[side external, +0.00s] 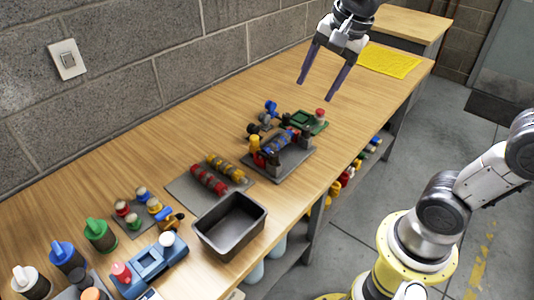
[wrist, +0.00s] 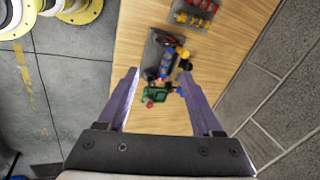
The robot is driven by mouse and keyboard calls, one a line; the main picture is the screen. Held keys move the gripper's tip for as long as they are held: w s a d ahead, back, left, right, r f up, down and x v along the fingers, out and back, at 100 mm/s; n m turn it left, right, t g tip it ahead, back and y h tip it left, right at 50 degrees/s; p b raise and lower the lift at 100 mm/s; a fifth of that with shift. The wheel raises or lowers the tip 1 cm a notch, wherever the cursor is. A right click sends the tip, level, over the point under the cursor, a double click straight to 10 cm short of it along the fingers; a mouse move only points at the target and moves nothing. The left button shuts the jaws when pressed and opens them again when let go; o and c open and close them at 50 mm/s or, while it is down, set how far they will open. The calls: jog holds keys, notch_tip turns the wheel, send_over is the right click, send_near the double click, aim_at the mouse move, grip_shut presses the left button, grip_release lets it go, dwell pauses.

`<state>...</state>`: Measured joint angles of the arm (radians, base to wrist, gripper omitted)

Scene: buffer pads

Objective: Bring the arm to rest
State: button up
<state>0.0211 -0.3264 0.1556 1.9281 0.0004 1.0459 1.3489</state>
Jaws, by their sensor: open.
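My gripper (side external: 327,83) is raised above the wooden workbench at the far end, near the yellow mat. Its two purple fingers are spread apart with nothing between them. In the wrist view the gripper (wrist: 162,88) also shows open, with the bench top below and beyond it. A grey fixture plate (side external: 292,163) bearing a blue cylindrical part lies on the bench, to the left of and below the fingers in the side view. A small green piece (side external: 303,119) lies behind it. The fingers touch nothing.
A dark open bin (side external: 230,226) stands near the bench's front edge. A grey pad (side external: 184,188) holds red and yellow cylindrical parts. A blue device (side external: 150,266) and several bottles stand at the near left. A yellow mat (side external: 388,62) lies at the far end. A block wall runs behind.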

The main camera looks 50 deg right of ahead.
jog(key=s+f+n+t, duration=0.1)
jog(key=s+f+n, duration=0.1)
jog(key=s+n, duration=0.5)
jog(key=s+f+n, duration=0.3)
jog(key=s+n, duration=0.3)
jog(key=n, duration=0.2)
jog(key=shift+s+a+f+n+t, duration=0.3)
jog(key=shift+s+f+n+t, duration=0.05)
jog(key=shift+s+n+t, duration=0.05)
